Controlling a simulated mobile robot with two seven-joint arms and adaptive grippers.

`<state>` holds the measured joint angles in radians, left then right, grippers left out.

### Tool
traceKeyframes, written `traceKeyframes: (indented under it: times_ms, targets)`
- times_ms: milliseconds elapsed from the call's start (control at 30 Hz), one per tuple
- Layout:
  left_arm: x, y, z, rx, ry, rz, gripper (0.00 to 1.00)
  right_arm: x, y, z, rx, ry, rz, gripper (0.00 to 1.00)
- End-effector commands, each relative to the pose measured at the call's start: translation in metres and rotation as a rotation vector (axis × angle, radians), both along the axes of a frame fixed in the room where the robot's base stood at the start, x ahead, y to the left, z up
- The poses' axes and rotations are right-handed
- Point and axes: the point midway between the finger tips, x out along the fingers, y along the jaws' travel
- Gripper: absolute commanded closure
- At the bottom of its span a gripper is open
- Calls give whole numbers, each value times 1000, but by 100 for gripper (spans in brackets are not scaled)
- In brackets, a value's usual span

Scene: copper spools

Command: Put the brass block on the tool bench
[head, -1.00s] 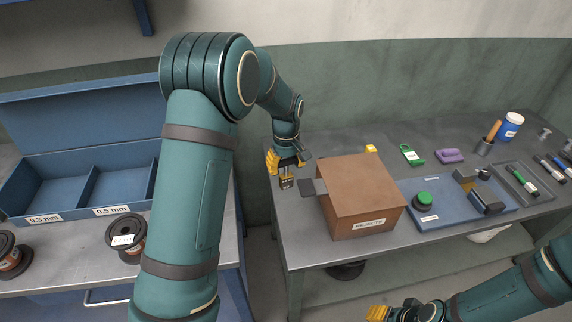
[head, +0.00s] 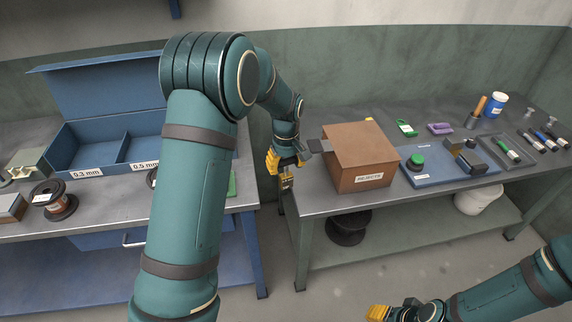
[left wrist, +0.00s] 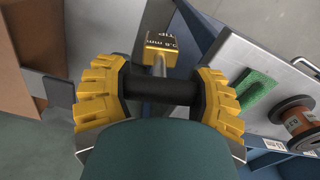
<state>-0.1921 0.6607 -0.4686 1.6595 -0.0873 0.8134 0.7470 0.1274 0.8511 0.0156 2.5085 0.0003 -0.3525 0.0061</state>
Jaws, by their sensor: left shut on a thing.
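My left gripper (head: 286,170) is shut on a dark bar-like part in the left wrist view (left wrist: 160,88). A brass block (left wrist: 162,47) lettered "0.5 mm TIP" sits on a short stem beyond that part, and appears held with it. In the head view the brass block (head: 287,183) hangs just below my left fingers, in front of the gap between the two benches. The grey bench (head: 315,205) on the right holds tools; I take it for the tool bench. My right gripper (head: 378,312) is at the bottom edge, its jaws unclear.
A brown "REJECTS" box (head: 372,150) stands at the near left of the right bench. A blue tray (head: 425,180) and a grey tool tray (head: 512,160) lie farther right. The left bench carries a blue divided bin (head: 90,150) and a wire spool (head: 55,200).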

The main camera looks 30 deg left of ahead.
Motion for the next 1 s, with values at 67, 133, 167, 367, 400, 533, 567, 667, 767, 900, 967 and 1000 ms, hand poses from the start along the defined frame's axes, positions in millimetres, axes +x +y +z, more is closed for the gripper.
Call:
traceKeyframes:
  times_ms: [67,133,167,367,400,533,567,667,767,900,967,1000]
  targets:
    - [0,0,1,0,-1,0,84,0,0,0,0,0,0,53]
    - [-13,-7,-14,-1,5,-57,84,0,0,0,0,0,0,53]
    - [-18,-10,-20,-2,4,-81,84,0,0,0,0,0,0,53]
    - [-61,-34,-69,-3,8,-290,84,0,0,0,0,0,0,53]
    - [-72,-40,-82,-4,10,-345,84,0,0,0,0,0,0,53]
    - [-113,-63,-129,-5,13,-548,84,0,0,0,0,0,0,53]
    - [-122,-69,-141,-5,15,-598,84,0,0,0,0,0,0,53]
    - [-149,-85,-173,-4,13,-742,84,0,0,0,0,0,0,53]
    - [-165,-94,-193,-2,9,-829,84,0,0,0,0,0,0,53]
    - [-171,-99,-201,0,-2,-873,84,0,0,0,0,0,0,53]
    - [-171,-98,-201,0,-2,-872,84,0,0,0,0,0,0,53]
    - [-171,-98,-201,0,-2,-870,84,0,0,0,0,0,0,53]
